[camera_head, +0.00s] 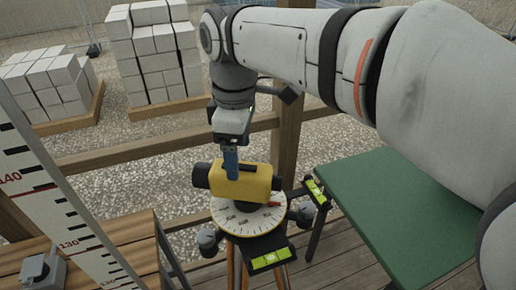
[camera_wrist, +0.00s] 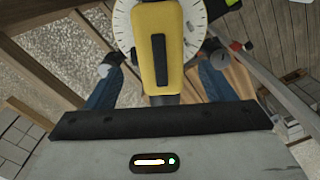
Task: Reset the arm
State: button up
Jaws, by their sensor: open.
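My gripper (camera_head: 231,165) hangs at the end of my bent arm, pointing down over the yellow surveying instrument (camera_head: 257,180). A blue finger overlaps the instrument's near side in the head view. In the wrist view the two blue fingers stand apart, one on each side of the yellow body (camera_wrist: 175,45). The gripper is open and holds nothing; whether a finger touches the instrument I cannot tell. The instrument has dark ends and sits upright above a white graduated dial (camera_head: 228,222) on a tripod (camera_head: 236,268).
Green-yellow bubble levels (camera_head: 270,259) stick out beside the dial. A white graduated staff (camera_head: 55,205) leans at the left above a wooden bench (camera_head: 140,240). A green table (camera_head: 400,205) stands right. A wooden rail (camera_head: 130,153) and post run behind; block stacks (camera_head: 155,60) stand beyond on gravel.

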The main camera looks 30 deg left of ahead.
jog(key=shift+r, duration=1)
